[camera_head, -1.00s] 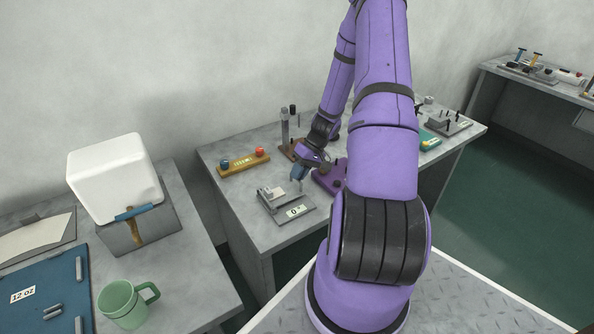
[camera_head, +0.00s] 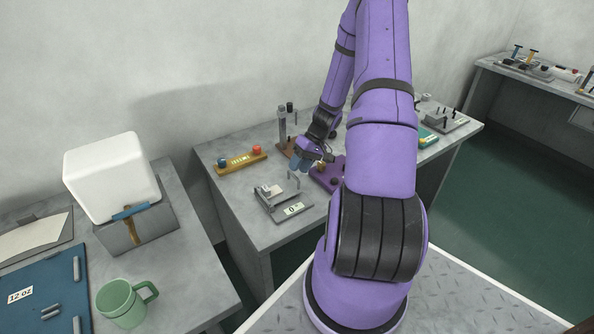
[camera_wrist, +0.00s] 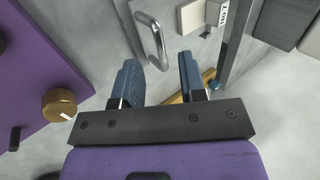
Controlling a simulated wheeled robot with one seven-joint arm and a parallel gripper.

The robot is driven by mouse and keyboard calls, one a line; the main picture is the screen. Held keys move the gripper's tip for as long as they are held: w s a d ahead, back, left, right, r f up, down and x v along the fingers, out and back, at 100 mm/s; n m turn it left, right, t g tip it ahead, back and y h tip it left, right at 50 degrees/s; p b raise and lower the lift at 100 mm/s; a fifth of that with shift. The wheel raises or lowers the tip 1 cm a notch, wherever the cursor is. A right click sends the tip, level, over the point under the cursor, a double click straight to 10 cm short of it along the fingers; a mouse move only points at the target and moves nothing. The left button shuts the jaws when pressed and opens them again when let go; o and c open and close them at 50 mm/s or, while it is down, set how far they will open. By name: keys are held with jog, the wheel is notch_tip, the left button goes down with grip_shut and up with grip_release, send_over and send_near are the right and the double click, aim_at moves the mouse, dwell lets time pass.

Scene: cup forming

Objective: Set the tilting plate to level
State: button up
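The tilting plate (camera_head: 272,191) is a small grey fixture with a pale block on it, near the front of the middle bench. A thin metal handle (camera_head: 294,180) stands at its right side. It also shows as a shiny loop (camera_wrist: 152,42) at the top of the wrist view. Whether the plate is level or tilted I cannot tell. My gripper (camera_head: 300,166) is just behind and above the handle. In the wrist view its blue fingers (camera_wrist: 160,70) are apart with nothing between them.
A white label (camera_head: 293,209) sits at the fixture's front. A yellow panel (camera_head: 240,161) with blue and red knobs stands behind left. A purple base (camera_head: 328,176) with a brass knob (camera_wrist: 59,104) is close on the right. Bare bench lies left of the fixture.

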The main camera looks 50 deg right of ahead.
jog(key=v, duration=0.8)
jog(key=shift+d+r, duration=0.15)
jog(key=shift+r, duration=0.1)
jog(key=shift+s+r, duration=0.1)
jog(key=a+r+n+h, duration=0.1)
jog(key=a+r+h, duration=0.1)
jog(key=a+r, duration=0.85)
jog(key=a+r+n+h, duration=0.1)
jog(key=a+r+h, duration=0.2)
jog(key=a+r, duration=0.75)
jog(key=s+a+r+t+h, duration=0.1)
jog(key=s+a+r, duration=0.4)
jog(key=s, duration=0.3)
jog(key=s+a+r+t, duration=0.2)
jog(key=s+a+r, duration=0.3)
jog(key=s+r, duration=0.2)
jog(key=shift+s+a+r+n+t+h, duration=0.3)
jog(key=shift+s+a+r+n+h, duration=0.1)
jog(key=shift+r, duration=0.3)
